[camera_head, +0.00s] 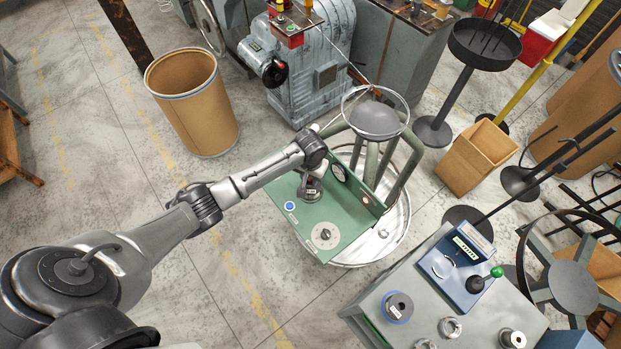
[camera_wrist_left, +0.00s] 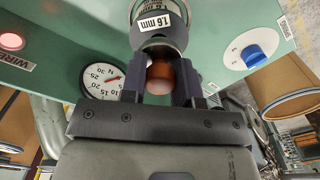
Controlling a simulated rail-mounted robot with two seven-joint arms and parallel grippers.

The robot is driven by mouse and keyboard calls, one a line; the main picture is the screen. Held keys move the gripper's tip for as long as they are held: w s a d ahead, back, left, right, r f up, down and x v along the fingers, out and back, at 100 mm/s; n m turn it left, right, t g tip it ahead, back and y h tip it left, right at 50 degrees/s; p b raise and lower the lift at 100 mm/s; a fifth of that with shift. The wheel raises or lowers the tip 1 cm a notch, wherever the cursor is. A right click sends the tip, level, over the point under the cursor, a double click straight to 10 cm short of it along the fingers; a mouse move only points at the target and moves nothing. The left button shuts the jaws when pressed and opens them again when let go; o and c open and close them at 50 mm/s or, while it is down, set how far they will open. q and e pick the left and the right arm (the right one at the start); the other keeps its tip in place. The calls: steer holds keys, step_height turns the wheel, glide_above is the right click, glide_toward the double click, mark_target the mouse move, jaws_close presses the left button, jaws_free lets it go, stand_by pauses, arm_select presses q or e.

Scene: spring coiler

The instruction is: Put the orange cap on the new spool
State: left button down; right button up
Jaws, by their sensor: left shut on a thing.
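My left gripper (camera_head: 310,176) is over the green panel, beside a grey spool (camera_head: 312,191). In the head view the cap is too small to make out. My right gripper is in neither view.
The green panel (camera_head: 334,222) carries a dial gauge, a blue knob (camera_wrist_left: 253,57) and a grey disc (camera_head: 326,235). Several spools, one of them dark (camera_head: 397,306), stand on the grey table at lower right. A brown drum (camera_head: 192,105) stands at upper left.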

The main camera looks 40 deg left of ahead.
arm_select(q)
steer(key=shift+f, duration=0.95)
steer(key=shift+f, duration=0.2)
steer(key=shift+f, duration=0.4)
steer(key=c, duration=0.9)
jaws_free()
steer(key=shift+o, duration=0.2)
